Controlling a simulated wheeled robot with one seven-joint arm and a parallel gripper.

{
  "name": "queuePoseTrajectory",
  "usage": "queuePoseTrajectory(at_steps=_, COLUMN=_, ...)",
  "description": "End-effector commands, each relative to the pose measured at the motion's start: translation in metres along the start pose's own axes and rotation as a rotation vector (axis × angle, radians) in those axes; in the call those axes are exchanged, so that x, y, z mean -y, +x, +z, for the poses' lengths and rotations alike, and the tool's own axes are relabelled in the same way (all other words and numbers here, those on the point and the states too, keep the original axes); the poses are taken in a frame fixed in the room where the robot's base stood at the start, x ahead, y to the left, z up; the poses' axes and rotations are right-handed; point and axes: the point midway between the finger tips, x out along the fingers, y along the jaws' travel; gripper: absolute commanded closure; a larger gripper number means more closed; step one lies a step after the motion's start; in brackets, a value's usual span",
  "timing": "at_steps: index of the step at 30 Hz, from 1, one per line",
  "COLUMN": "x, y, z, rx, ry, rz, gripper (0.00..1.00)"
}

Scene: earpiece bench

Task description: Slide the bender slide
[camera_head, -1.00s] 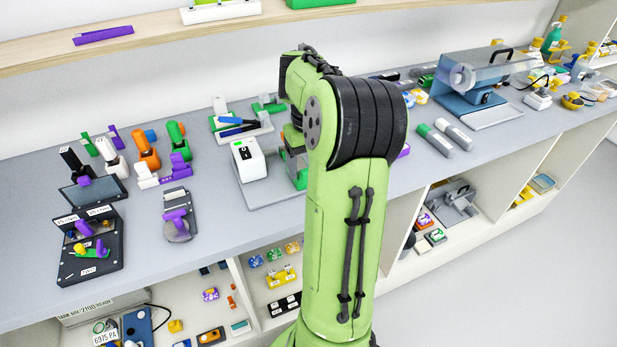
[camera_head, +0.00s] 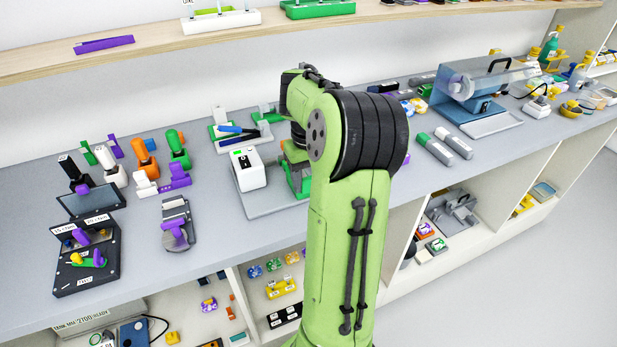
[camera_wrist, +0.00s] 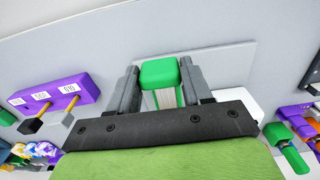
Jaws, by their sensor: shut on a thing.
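In the wrist view my gripper (camera_wrist: 159,82) has its two grey fingers on either side of a green block (camera_wrist: 160,71), shut on it. The block has a pale part below it and sits in front of a light grey plate (camera_wrist: 226,62). I take this block to be the bender slide. In the head view a green and orange fixture (camera_head: 296,172) stands on a grey base plate (camera_head: 262,204) beside a white box (camera_head: 247,168). My arm hides part of the fixture and my fingertips there.
A purple block with white labels (camera_wrist: 58,92) lies left in the wrist view. In the head view, green and grey markers (camera_head: 436,149) lie right of my arm and a blue machine (camera_head: 468,98) stands beyond. A black box (camera_head: 87,258) is far left.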

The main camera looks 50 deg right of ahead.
Motion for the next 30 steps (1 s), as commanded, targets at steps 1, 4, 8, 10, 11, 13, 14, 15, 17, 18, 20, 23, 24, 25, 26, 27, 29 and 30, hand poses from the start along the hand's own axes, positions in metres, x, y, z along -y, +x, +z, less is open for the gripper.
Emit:
queuePoseTrajectory(at_steps=1, x=0.000, y=-0.002, z=-0.002, rx=-0.001, ry=-0.001, rz=-0.001, gripper=1.00)
queuePoseTrajectory(at_steps=4, x=0.000, y=-0.005, z=-0.012, rx=0.000, ry=-0.002, rz=-0.003, gripper=1.00)
queuePoseTrajectory(at_steps=8, x=0.001, y=-0.007, z=-0.031, rx=0.001, ry=-0.002, rz=-0.002, gripper=1.00)
queuePoseTrajectory(at_steps=10, x=0.001, y=-0.006, z=-0.040, rx=0.000, ry=-0.003, rz=-0.002, gripper=1.00)
queuePoseTrajectory(at_steps=11, x=0.001, y=-0.006, z=-0.043, rx=0.000, ry=-0.003, rz=-0.003, gripper=1.00)
queuePoseTrajectory(at_steps=13, x=0.001, y=-0.005, z=-0.049, rx=0.000, ry=-0.002, rz=-0.002, gripper=1.00)
queuePoseTrajectory(at_steps=14, x=0.001, y=-0.004, z=-0.050, rx=0.000, ry=-0.001, rz=-0.001, gripper=1.00)
queuePoseTrajectory(at_steps=15, x=0.000, y=-0.004, z=-0.052, rx=-0.002, ry=-0.001, rz=0.000, gripper=1.00)
queuePoseTrajectory(at_steps=17, x=0.000, y=-0.003, z=-0.054, rx=-0.003, ry=-0.001, rz=0.001, gripper=1.00)
queuePoseTrajectory(at_steps=18, x=0.000, y=-0.002, z=-0.054, rx=-0.004, ry=-0.001, rz=0.001, gripper=1.00)
queuePoseTrajectory(at_steps=20, x=0.000, y=-0.002, z=-0.054, rx=-0.004, ry=0.000, rz=0.001, gripper=1.00)
queuePoseTrajectory(at_steps=23, x=0.000, y=-0.001, z=-0.054, rx=-0.005, ry=0.000, rz=0.002, gripper=1.00)
queuePoseTrajectory(at_steps=24, x=0.000, y=-0.001, z=-0.054, rx=-0.005, ry=0.000, rz=0.002, gripper=1.00)
queuePoseTrajectory(at_steps=25, x=0.000, y=-0.001, z=-0.054, rx=-0.005, ry=0.000, rz=0.002, gripper=0.50)
queuePoseTrajectory(at_steps=26, x=0.000, y=-0.001, z=-0.054, rx=-0.005, ry=0.000, rz=0.002, gripper=0.45)
queuePoseTrajectory(at_steps=27, x=0.000, y=-0.001, z=-0.054, rx=-0.005, ry=0.000, rz=0.002, gripper=0.39)
queuePoseTrajectory(at_steps=29, x=0.000, y=-0.001, z=-0.054, rx=-0.005, ry=0.000, rz=0.002, gripper=0.30)
queuePoseTrajectory(at_steps=30, x=0.000, y=-0.001, z=-0.054, rx=-0.004, ry=0.000, rz=0.001, gripper=0.28)
